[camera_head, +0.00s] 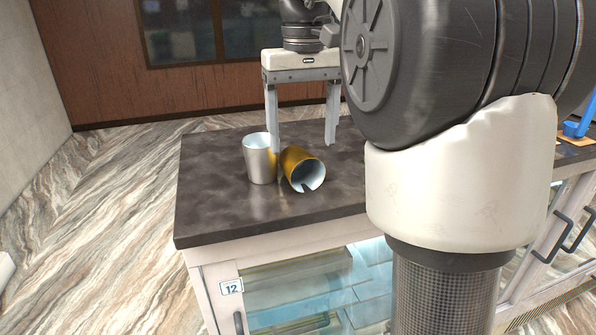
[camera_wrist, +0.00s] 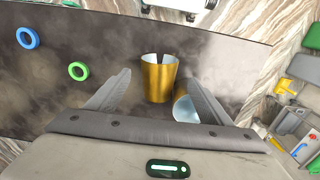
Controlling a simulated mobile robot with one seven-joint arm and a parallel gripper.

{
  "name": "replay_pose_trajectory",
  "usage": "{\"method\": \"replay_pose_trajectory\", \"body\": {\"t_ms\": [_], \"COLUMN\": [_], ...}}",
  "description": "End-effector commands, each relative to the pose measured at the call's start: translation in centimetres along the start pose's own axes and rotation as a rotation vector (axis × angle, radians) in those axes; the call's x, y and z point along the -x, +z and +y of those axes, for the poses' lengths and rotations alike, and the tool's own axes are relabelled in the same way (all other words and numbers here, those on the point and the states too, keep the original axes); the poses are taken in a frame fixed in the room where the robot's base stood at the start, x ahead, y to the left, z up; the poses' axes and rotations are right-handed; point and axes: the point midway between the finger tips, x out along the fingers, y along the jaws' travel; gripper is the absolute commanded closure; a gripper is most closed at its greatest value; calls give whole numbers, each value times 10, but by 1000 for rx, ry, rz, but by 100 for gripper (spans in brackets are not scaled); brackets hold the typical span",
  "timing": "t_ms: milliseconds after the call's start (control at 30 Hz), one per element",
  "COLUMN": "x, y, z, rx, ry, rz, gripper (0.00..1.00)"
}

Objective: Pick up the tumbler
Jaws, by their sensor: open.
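Two metal cups are on the dark counter; I cannot tell which is the tumbler. A silver cup (camera_head: 260,163) stands upright. A gold cup (camera_head: 292,160) with a notched rim lies on its side just right of it, its pale mouth facing the front. My gripper (camera_head: 303,148) is open and points down, behind and above the cups. In the wrist view, the gold cup (camera_wrist: 158,82) shows between the fingers of my gripper (camera_wrist: 160,75). The silver cup (camera_wrist: 184,108) is by the right finger, which partly hides it. Neither cup is held.
The counter (camera_head: 210,205) is bare left of the cups and ends at its front and left edges. In the wrist view, a blue ring (camera_wrist: 28,38) and a green ring (camera_wrist: 77,71) lie at left. Cluttered items are at far right. My arm hides the counter's middle.

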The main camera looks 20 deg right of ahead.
Motion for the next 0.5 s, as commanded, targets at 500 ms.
{"method": "replay_pose_trajectory", "body": {"t_ms": [500], "x": [-58], "y": [-2], "z": [2], "rx": [0], "ry": [0], "rz": [-1], "gripper": [26]}}
